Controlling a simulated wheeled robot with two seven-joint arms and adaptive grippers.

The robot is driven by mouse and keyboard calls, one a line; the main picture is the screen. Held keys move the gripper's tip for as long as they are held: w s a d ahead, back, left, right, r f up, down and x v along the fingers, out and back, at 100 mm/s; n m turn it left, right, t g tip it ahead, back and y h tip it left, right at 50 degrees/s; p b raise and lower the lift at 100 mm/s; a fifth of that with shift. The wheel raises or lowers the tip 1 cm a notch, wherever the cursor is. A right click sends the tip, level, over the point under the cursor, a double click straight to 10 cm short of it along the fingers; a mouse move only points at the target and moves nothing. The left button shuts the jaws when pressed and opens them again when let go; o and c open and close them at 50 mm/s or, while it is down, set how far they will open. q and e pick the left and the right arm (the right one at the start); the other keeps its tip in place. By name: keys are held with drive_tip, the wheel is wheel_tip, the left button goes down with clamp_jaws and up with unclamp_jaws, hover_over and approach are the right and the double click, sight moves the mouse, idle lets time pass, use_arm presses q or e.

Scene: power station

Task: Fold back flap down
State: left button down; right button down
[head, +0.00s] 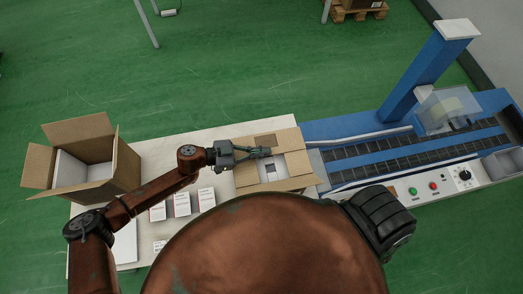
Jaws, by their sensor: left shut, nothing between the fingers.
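A cardboard box (297,163) stands on the table in front of me, with its flaps spread around a central opening. White and dark contents (271,170) show inside the opening. The back flap (287,139) is on the far side of the box; its exact angle is hard to tell. A darker brown patch shows beside it. My left gripper (264,152) reaches in from the left over the far part of the box, close to the back flap. It is shut and empty. Whether it touches the flap cannot be told. My right gripper is not visible.
An open carton (127,166) stands at the table's left end. Several small white boxes (182,203) stand left of the cardboard box. A blue conveyor machine (408,72) with a control panel adjoins the table on the right.

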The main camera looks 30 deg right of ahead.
use_arm(q)
drive_tip(key=shift+w+a, duration=0.1)
drive_tip(key=shift+a, duration=0.05)
drive_tip(key=v, duration=1.1)
drive_tip(key=shift+w+a+r, duration=0.1)
drive_tip(key=shift+w+a, duration=0.05)
drive_tip(key=shift+a, duration=0.25)
